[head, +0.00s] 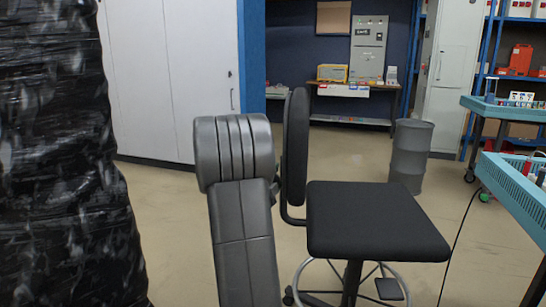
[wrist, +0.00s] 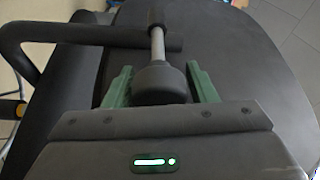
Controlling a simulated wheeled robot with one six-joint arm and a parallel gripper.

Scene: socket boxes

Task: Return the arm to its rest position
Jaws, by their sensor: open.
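My arm's grey link stands upright in the middle of the head view, in front of the chair; my gripper is not visible there. In the wrist view my gripper (wrist: 159,75) is open, its two green fingers apart. A dark round knob on a grey shaft shows between the fingers in that view, joined to a black bar. I cannot tell whether the fingers touch it. Nothing is clearly held.
A black swivel chair (head: 375,222) stands close to the right of my arm. A black-wrapped stack (head: 60,160) fills the left. A grey bin (head: 410,155) and a blue workbench (head: 515,190) stand at right. White cabinets (head: 175,75) are behind, with bare floor between.

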